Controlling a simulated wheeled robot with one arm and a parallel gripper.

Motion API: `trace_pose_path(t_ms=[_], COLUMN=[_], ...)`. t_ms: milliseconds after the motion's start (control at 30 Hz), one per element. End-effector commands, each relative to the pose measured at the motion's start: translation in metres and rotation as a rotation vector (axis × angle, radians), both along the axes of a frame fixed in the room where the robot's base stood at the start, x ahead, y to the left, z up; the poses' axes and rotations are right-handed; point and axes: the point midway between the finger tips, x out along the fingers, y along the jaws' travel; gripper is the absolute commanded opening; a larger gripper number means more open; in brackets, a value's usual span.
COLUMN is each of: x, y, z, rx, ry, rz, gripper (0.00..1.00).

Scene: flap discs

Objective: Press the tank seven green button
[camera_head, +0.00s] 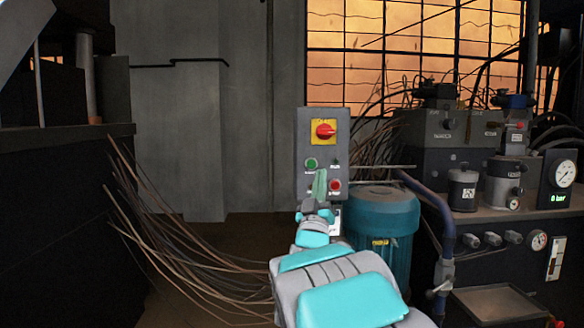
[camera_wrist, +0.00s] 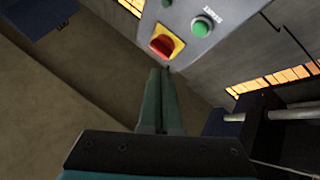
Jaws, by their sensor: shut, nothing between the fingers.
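A grey control panel (camera_head: 300,140) stands upright ahead in the head view. It carries a green button (camera_head: 311,163) at its left, below a red rotary switch (camera_head: 325,130) on a yellow plate. My gripper (camera_head: 320,174) is shut and empty, its green fingers overlapping the panel just below and right of the green button. In the wrist view my gripper (camera_wrist: 161,72) has its fingertips together near the red switch (camera_wrist: 163,45). The green button (camera_wrist: 202,27) lies up and right of them. Contact cannot be told. No tank seven label is readable.
A red button (camera_head: 335,185) sits low on the panel, right of my fingers. A teal motor (camera_head: 382,225) stands at the panel's right. Loose cables (camera_head: 185,245) hang at left. A blue pipe (camera_head: 447,240) and a hydraulic bench (camera_head: 480,214) are at right.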

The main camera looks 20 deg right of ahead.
Motion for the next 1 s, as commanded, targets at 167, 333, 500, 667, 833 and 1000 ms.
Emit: trace_pose_path(t_ms=[167, 333, 500, 667, 833, 1000], x=[-0.004, -0.004, -0.004, 0.001, 0.013, 0.032], y=[-0.002, -0.002, -0.002, -0.003, -0.007, -0.013], z=[0.004, 0.005, 0.004, 0.004, 0.004, 0.006], rx=[-0.024, -0.024, -0.023, -0.023, -0.023, -0.023], ry=[-0.033, -0.035, -0.035, -0.032, -0.031, -0.035], rz=[-0.022, -0.023, -0.022, -0.022, -0.022, -0.022], gripper=[0.0, 0.0, 0.0, 0.0, 0.0, 0.0])
